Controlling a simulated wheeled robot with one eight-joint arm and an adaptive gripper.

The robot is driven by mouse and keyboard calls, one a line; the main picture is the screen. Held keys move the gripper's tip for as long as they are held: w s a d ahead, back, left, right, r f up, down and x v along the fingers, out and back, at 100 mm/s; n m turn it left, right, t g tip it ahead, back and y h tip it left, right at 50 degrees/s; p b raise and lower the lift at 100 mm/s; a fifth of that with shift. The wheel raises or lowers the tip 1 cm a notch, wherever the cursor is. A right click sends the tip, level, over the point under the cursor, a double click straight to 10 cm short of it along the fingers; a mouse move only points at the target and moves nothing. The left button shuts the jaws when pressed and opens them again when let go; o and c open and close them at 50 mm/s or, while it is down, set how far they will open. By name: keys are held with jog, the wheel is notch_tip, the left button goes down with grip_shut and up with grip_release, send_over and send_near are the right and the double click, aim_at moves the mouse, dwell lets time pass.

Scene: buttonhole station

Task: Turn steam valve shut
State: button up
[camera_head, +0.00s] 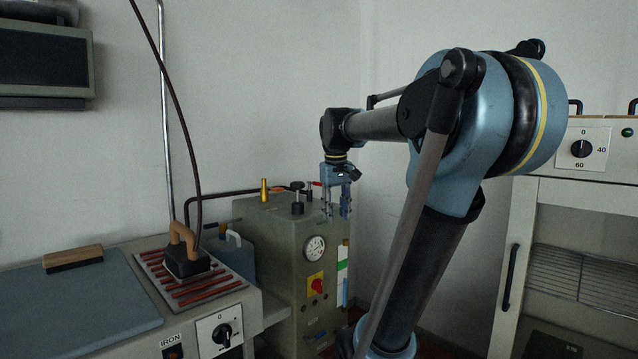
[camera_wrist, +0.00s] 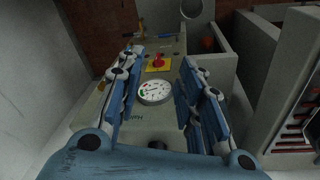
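The grey-green boiler (camera_head: 275,250) stands in the middle of the head view, and its face with the gauge also shows in the wrist view. On its top are a black knob on a stem (camera_head: 297,196), a brass fitting (camera_head: 264,190) and a small red handle (camera_head: 315,184). I cannot tell for sure which is the steam valve. My gripper (camera_head: 337,213) points down by the boiler's top right edge, close to the red handle. Its blue fingers (camera_wrist: 161,60) are apart with nothing between them. Contact with the boiler cannot be made out.
The boiler front carries a pressure gauge (camera_head: 315,248) and a red knob on a yellow plate (camera_head: 316,283). A dark pipe runs behind the top fittings. Left, an iron (camera_head: 186,258) rests on a striped stand. Right is a cabinet with a dial (camera_head: 581,149).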

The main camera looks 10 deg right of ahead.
jog(key=w+a+r+n, duration=0.1)
jog(key=w+r, duration=0.6)
jog(key=w, duration=0.5)
jog(key=w+a+r+n+h, duration=0.1)
jog(key=w+r+n, duration=0.1)
jog(key=w+r, duration=0.65)
jog(key=w+a+r+n, duration=0.1)
jog(key=w+r, duration=0.3)
jog(key=w, duration=1)
jog(key=shift+g, duration=0.3)
jog(key=d+f, duration=0.1)
jog(key=f, duration=0.4)
jog(key=w+f, duration=0.1)
jog(key=f, duration=0.4)
jog(key=w+d+f, duration=0.1)
jog(key=f, duration=0.4)
jog(key=shift+d+f, duration=0.35)
jog(key=shift+c, duration=0.3)
grip_shut()
